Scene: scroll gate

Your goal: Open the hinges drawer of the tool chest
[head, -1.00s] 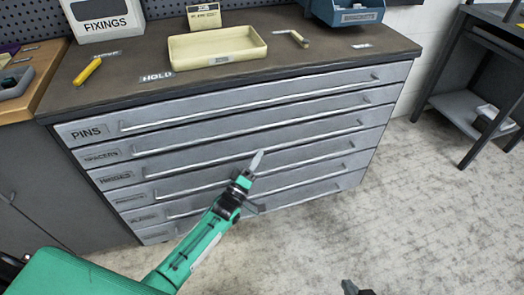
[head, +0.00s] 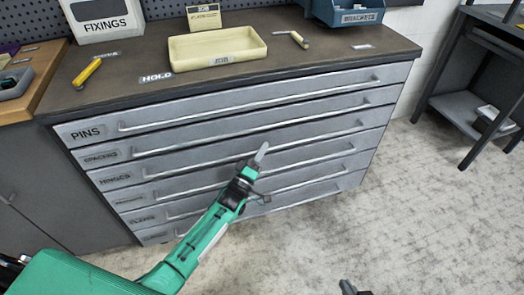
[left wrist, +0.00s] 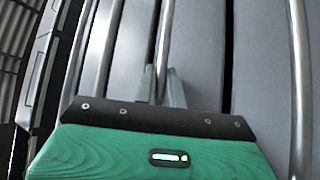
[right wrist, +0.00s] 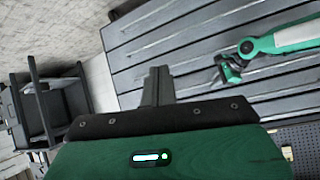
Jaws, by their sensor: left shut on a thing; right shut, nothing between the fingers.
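The grey tool chest (head: 225,92) has several stacked drawers, all looking flush with its front. The hinges drawer (head: 115,177) is third from the top, below PINS and SPACERS, with a long bar handle (head: 310,138). My left gripper (head: 262,152) is at that handle, right of its middle. In the left wrist view its fingers (left wrist: 161,82) are shut on a bar handle (left wrist: 165,40), one on each side. My right gripper (head: 349,287) only just shows at the bottom edge of the head view. In the right wrist view its fingers (right wrist: 158,85) are shut and empty, apart from the chest.
On the chest top are a cream tray (head: 217,50), a yellow-handled tool (head: 87,72), an L-shaped piece (head: 299,40), a FIXINGS box (head: 103,20) and a blue bin (head: 348,10). A dark shelf unit (head: 480,70) stands at right. The floor before the chest is clear.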

